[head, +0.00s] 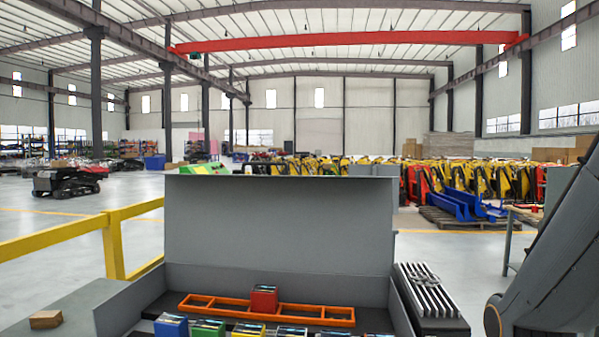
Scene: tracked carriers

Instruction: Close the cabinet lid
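The grey cabinet (126,307) is in front of me at the bottom of the head view. Its grey lid (280,222) is open and stands nearly upright along the back edge. Inside the cabinet lies an orange rack (325,316) with several compartments, and a red box (264,298) sits at it. Several coloured boxes stand nearer to me, among them a blue one (171,325) and a green one (208,328), cut off by the lower edge. My gripper is not in view; only part of my arm shows at the right.
A small brown block (46,319) lies on a grey surface at the left. A yellow railing (112,245) runs behind it. A striped metal piece (428,292) lies on a dark surface right of the cabinet. Open floor and machines lie further back.

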